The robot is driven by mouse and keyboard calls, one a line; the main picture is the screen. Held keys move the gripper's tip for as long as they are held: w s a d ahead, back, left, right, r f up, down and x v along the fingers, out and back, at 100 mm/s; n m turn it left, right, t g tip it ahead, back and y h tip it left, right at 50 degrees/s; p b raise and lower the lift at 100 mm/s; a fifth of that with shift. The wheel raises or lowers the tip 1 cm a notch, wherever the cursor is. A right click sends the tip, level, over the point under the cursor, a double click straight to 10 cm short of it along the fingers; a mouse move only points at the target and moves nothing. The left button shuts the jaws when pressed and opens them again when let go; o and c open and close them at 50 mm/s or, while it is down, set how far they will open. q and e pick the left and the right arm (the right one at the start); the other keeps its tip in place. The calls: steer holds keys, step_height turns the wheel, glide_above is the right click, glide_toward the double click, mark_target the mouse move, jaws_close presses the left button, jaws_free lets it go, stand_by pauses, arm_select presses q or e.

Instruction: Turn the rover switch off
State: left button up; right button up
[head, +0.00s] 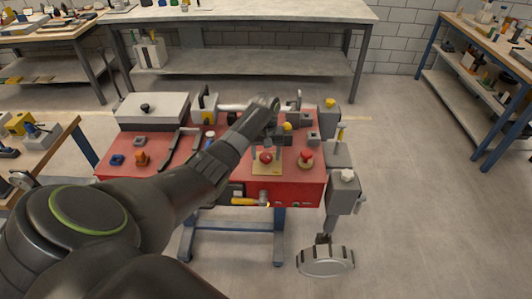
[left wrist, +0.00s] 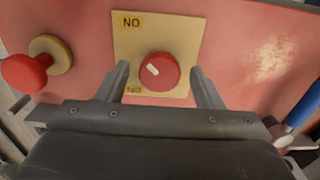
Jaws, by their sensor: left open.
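The switch is a round red knob (head: 266,157) on a pale yellow plate (head: 268,171) at the front of the red tabletop. In the left wrist view the red knob (left wrist: 160,74) has a short slanted white mark on its upper left. The plate (left wrist: 182,28) carries an ON label at the picture's top and an OFF label at its bottom, both upside down. My left gripper (head: 268,146) reaches down over the switch. Its open fingers (left wrist: 158,80) stand on either side of the knob, apparently without touching it. My right gripper is out of view.
A red mushroom button (left wrist: 25,72) on a yellow base is beside the switch, also seen in the head view (head: 306,156). A blue-handled tool (left wrist: 304,108) lies on the other side. Grey boxes (head: 343,192) hang off the table's right end. Open floor is further right.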

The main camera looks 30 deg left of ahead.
arm_select(q)
steer(key=c, duration=1)
steer(key=shift+o, duration=0.2)
steer(key=shift+r+n+p, duration=0.25)
steer(key=shift+n+p, duration=1.05)
steer(key=shift+p, duration=0.3)
steer(key=n+p, duration=0.2)
steer(key=n, duration=0.1)
steer(key=shift+n, duration=0.3)
steer(key=n+p, duration=0.2)
steer(key=n, duration=0.3)
steer(key=shift+f+n+p, duration=0.1)
steer(key=shift+n+p, duration=0.2)
steer(key=shift+p, duration=0.1)
steer(key=n, duration=0.3)
steer(key=shift+p, duration=0.4)
steer(key=shift+n, duration=1.4)
steer(key=shift+f+n, duration=0.1)
steer(key=shift+n, duration=0.2)
